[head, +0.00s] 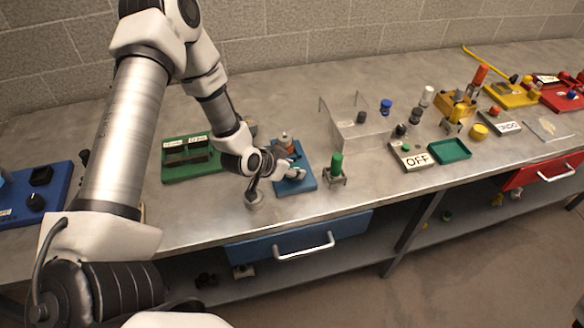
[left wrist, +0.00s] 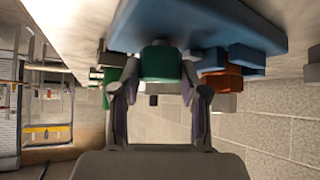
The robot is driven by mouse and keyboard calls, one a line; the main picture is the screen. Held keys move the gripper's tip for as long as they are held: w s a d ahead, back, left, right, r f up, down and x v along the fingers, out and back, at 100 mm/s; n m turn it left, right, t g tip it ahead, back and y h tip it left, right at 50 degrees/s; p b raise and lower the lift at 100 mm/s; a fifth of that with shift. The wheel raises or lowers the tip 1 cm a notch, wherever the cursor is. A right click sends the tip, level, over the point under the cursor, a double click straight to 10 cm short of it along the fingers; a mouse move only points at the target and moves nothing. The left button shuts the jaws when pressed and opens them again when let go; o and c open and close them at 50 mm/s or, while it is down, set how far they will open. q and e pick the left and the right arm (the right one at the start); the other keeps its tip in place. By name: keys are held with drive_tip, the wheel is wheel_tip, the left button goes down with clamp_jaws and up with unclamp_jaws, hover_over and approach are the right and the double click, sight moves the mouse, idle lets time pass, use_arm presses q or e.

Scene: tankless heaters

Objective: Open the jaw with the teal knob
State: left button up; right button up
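A blue board (head: 308,185) stands on the metal bench and bears an orange-brown part (head: 284,145) and small grey parts. My left gripper (head: 292,175) is low over this board and covers part of it. In the left wrist view, the teal knob (left wrist: 160,63) sits between the fingertips of my left gripper (left wrist: 160,78). Both fingertips appear to touch the sides of the knob. The blue board (left wrist: 210,20) is across the top there, with the orange-brown part (left wrist: 222,80) beside the knob. The jaw itself cannot be made out clearly. My right gripper does not show.
A green board (head: 175,172) lies left of the blue board. A green-topped knob post (head: 336,166) stands close on its right. A clear box (head: 345,125), an OFF sign (head: 417,159) and a teal tray (head: 450,150) are farther right. A blue drawer (head: 260,248) is below the bench edge.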

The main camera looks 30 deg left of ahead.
use_arm(q)
drive_tip(key=c, duration=0.4)
drive_tip(key=shift+w, duration=0.1)
